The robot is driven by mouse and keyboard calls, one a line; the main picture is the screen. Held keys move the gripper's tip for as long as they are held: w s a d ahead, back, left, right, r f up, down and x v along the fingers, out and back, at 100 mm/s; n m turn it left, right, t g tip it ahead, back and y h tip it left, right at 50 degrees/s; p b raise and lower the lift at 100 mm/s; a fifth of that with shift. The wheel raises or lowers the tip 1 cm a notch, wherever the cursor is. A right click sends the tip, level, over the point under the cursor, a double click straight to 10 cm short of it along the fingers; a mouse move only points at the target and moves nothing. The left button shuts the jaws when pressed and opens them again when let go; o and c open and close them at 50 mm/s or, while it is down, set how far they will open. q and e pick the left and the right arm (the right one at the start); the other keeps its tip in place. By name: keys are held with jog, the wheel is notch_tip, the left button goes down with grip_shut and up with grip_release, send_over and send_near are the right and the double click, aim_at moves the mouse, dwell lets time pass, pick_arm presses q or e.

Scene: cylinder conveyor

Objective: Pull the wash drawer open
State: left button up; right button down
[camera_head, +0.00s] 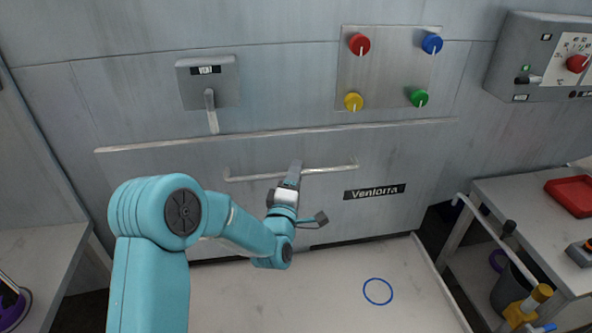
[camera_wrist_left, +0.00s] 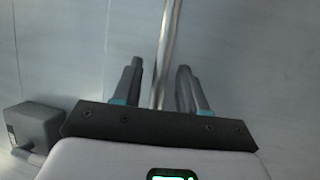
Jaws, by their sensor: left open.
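The wash drawer (camera_head: 380,215) is a grey metal front with a black "Ventorra" label, below a long ledge. It looks shut, flush with the grey wall. Its pale bar handle (camera_head: 335,170) runs across the front. My left gripper (camera_head: 296,168) is at the middle of this handle. In the left wrist view the handle bar (camera_wrist_left: 168,50) passes between the two spread fingers of the left gripper (camera_wrist_left: 158,82), with a gap on both sides. The left gripper is open. The right gripper is not in view.
Above are a lever (camera_head: 210,105) on a grey plate and a panel (camera_head: 390,75) with red, blue, yellow and green knobs. A control box (camera_head: 545,60) is at upper right. A side table with a red tray (camera_head: 572,195) stands at right. A blue ring (camera_head: 378,291) marks the pale surface below.

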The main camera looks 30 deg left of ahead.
pick_arm(q)
jog(key=shift+w+a+r, duration=0.1)
jog(key=shift+w+a, duration=0.05)
jog(key=shift+w, duration=0.35)
jog(key=shift+c, duration=0.2)
grip_shut()
